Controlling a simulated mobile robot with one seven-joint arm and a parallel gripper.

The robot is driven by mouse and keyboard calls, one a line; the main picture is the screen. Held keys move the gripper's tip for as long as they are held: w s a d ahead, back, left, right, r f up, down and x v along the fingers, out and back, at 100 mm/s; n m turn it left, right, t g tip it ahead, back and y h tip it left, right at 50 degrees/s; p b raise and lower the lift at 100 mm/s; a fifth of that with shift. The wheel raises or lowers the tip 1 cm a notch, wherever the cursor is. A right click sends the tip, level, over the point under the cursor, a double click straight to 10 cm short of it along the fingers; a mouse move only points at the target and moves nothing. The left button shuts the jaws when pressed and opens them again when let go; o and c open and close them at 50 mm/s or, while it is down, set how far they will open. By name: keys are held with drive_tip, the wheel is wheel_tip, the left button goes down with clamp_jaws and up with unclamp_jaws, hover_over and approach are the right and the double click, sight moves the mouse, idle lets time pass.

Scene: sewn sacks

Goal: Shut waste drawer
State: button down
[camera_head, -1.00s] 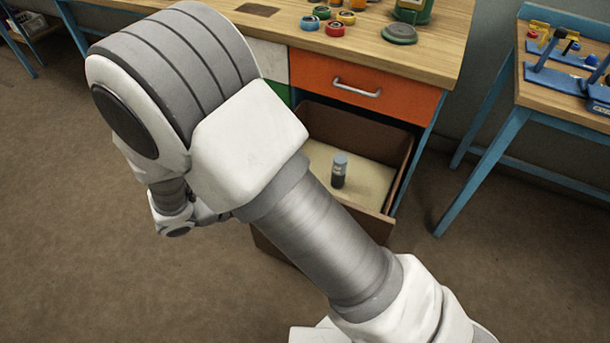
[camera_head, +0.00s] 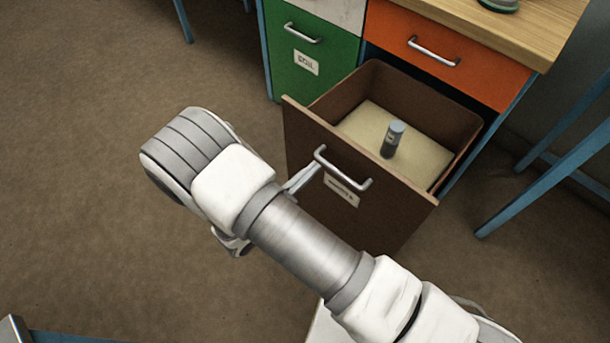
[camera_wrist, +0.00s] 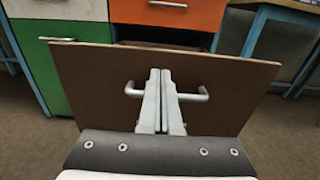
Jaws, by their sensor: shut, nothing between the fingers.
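The waste drawer (camera_head: 400,215) is a brown drawer standing well out from the bench, with a metal handle (camera_head: 343,171) and a small label on its front. A small grey and dark cylinder (camera_head: 393,139) stands upright inside it. In the wrist view, the drawer front (camera_wrist: 90,85) fills the middle. My gripper (camera_wrist: 160,72) is shut and empty, its fingertips pointing at the drawer front around the handle's middle. In the head view, my gripper (camera_head: 318,167) shows close to the handle's left end. I cannot tell whether the fingers touch the front.
A green drawer (camera_head: 306,62) and an orange drawer (camera_head: 445,52) are closed in the bench. A blue table leg (camera_head: 530,195) stands to the right. The brown floor (camera_head: 110,160) on the left is clear.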

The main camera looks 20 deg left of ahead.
sight(343, 141)
drive_tip(key=b+x, duration=0.1)
drive_tip(key=x, duration=0.8)
drive_tip(key=shift+w+d+b, duration=0.1)
drive_tip(key=shift+w+b, duration=0.05)
drive_tip(key=shift+b, duration=0.2)
